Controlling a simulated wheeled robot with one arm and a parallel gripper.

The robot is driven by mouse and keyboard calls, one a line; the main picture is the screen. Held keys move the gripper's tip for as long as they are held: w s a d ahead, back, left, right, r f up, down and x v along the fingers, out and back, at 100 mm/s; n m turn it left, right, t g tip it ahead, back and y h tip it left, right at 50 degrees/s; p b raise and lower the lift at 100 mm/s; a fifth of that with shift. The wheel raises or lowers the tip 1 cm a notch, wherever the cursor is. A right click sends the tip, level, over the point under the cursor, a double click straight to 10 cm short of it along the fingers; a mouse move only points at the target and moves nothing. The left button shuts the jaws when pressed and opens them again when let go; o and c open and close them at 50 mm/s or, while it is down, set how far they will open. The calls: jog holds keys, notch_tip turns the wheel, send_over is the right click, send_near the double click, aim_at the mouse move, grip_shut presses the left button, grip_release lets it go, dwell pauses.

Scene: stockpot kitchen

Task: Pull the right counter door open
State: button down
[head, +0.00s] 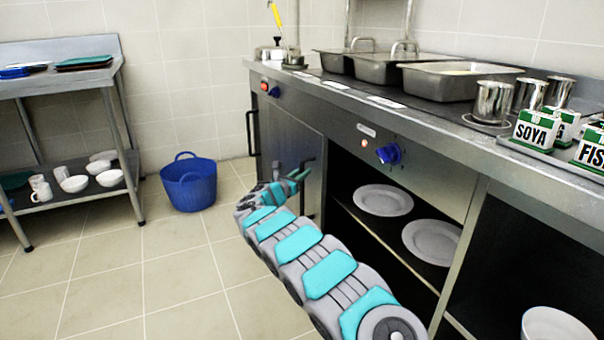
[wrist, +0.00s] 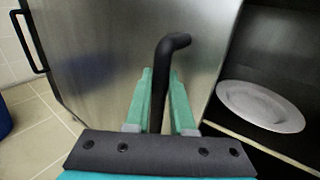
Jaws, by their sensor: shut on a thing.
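The right counter door (head: 310,148) is a flat steel panel under the counter, left of an open shelf bay. It also fills the middle of the wrist view (wrist: 100,60). Its black bar handle (wrist: 176,42) stands between my green fingers, with its bent top end above them. My gripper (wrist: 160,76) is shut on this handle, and the fingers hide its lower part. In the head view my gripper (head: 298,173) is at the door's right side. The door looks shut or nearly so; I cannot tell whether there is a small gap.
Another black handle (head: 252,132) is at the counter's left end. The open bay holds white plates (head: 384,200). A blue bucket (head: 189,182) stands on the floor to the left, near a steel table (head: 60,82). The tiled floor before the door is clear except for my arm.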

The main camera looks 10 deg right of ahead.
jog(key=shift+w, duration=0.1)
jog(key=c, duration=0.8)
grip_release()
jog(key=shift+o, duration=0.2)
jog(key=v, duration=0.8)
